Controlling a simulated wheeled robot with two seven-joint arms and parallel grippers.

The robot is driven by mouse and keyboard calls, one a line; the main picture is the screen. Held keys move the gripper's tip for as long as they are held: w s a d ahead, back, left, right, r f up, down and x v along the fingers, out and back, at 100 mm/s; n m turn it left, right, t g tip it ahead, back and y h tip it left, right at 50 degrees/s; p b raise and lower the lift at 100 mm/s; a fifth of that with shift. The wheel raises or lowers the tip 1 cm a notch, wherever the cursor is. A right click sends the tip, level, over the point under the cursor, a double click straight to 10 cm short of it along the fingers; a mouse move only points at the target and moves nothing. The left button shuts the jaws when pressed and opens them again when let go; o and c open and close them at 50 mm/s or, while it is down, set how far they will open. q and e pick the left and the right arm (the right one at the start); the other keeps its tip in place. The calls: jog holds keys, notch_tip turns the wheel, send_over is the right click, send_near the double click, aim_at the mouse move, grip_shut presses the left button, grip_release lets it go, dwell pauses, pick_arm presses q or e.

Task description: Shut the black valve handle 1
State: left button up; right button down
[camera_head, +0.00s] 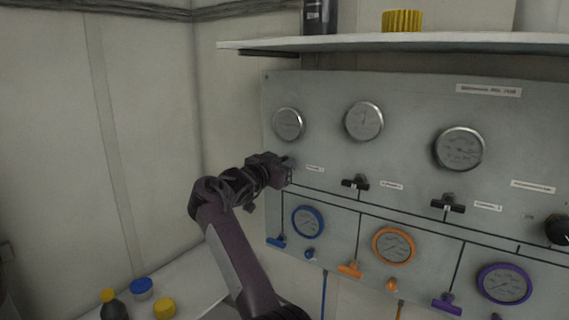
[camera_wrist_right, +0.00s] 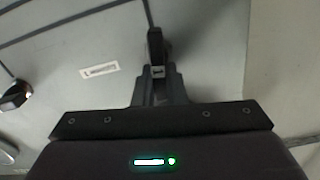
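The leftmost black valve handle, handle 1 (camera_wrist_right: 155,46), shows in the right wrist view beyond my fingertips. It is lined up with the dark line on the panel, with a small white mark at its near end. My right gripper (camera_wrist_right: 157,78) has its fingers close together on either side of that near end and looks shut on it. In the head view my right gripper (camera_head: 288,172) is at the panel's left side and hides most of this handle. Two more black handles, the middle one (camera_head: 355,183) and the right one (camera_head: 447,205), lie crosswise. My left gripper is out of view.
The grey panel (camera_head: 400,90) carries several gauges, with blue (camera_head: 276,242), orange (camera_head: 350,269) and purple (camera_head: 446,303) handles below. A shelf (camera_head: 350,42) juts out above. A low white surface (camera_head: 195,281) at lower left holds a bottle and caps.

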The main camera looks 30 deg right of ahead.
jog(key=m+b, duration=0.3)
jog(key=b, duration=0.1)
jog(key=shift+s+f, duration=0.25)
jog(key=shift+f, duration=0.05)
jog(key=shift+s+d+f+m+b, duration=0.1)
jog(key=shift+s+f+m+b, duration=0.1)
jog(key=shift+m+b, duration=1.45)
jog(key=shift+s+d+f+m+b, duration=0.2)
jog(key=shift+m+b, duration=0.45)
jog(key=shift+m, duration=2.05)
jog(key=shift+s+a+f+m+b, duration=0.1)
jog(key=shift+f+m+b, duration=0.15)
jog(key=shift+m+b, duration=1.4)
jog(key=shift+m+p, duration=0.45)
jog(key=shift+m, duration=0.15)
jog(key=c, duration=1.5)
grip_release()
